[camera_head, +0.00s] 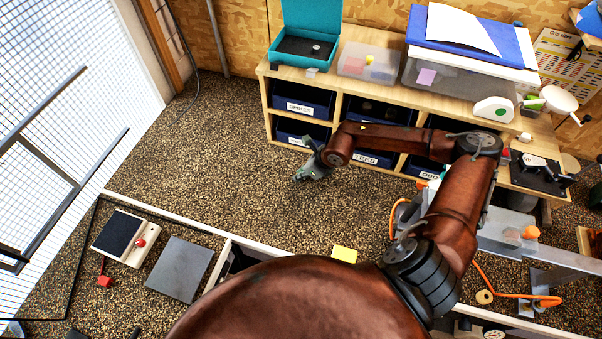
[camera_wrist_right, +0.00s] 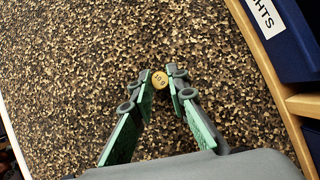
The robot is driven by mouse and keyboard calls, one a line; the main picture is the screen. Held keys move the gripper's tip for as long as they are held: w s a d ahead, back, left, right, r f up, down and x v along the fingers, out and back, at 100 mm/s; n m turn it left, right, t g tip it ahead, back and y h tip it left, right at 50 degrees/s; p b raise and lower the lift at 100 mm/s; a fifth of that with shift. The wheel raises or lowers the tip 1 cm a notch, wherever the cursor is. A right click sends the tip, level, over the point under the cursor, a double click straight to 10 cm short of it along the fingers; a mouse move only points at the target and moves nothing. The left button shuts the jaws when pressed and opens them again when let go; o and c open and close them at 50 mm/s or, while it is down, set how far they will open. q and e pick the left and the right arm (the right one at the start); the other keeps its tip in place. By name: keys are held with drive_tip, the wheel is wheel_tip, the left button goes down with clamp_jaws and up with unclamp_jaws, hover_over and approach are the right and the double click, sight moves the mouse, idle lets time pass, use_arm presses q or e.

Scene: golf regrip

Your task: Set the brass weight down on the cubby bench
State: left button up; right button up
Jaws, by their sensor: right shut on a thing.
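The brass weight (camera_wrist_right: 160,79) is a small round gold piece marked "10 g", held between the fingertips of my right gripper (camera_wrist_right: 159,82) in the right wrist view. My right gripper (camera_head: 298,178) is shut on it over the speckled floor, in front of and below the cubby bench top. I cannot make out the weight in the head view. The cubby bench (camera_head: 328,83) is a pale wooden unit with labelled dark blue bins, along the back wall. My left gripper is not in view.
On the bench top stand an open teal case (camera_head: 304,30), a clear box with yellow and pink items (camera_head: 370,62), a large blue-lidded bin (camera_head: 462,80) and a white device (camera_head: 494,109). Bare wood shows along the front edge. A bin labelled "SPIKES" (camera_head: 300,100) sits below.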

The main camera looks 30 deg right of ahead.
drive_tip(key=o, duration=0.4)
drive_tip(key=shift+w+f, duration=0.15)
drive_tip(key=shift+w, duration=0.1)
drive_tip(key=o, duration=0.4)
drive_tip(key=shift+s+d+r, duration=0.1)
drive_tip(key=shift+s+r, duration=0.15)
drive_tip(key=shift+s, duration=0.25)
drive_tip(key=shift+c, duration=0.2)
drive_tip(key=shift+w+f, duration=0.1)
drive_tip(key=shift+w, duration=0.2)
drive_tip(key=v, duration=0.5)
drive_tip(key=shift+s+d, duration=0.15)
drive_tip(key=shift+s, duration=0.05)
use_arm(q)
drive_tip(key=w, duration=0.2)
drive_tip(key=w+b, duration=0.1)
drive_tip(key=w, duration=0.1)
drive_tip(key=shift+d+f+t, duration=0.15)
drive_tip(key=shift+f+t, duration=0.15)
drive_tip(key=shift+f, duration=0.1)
use_arm(e)
drive_tip(key=v, duration=0.7)
drive_tip(key=shift+a, duration=0.25)
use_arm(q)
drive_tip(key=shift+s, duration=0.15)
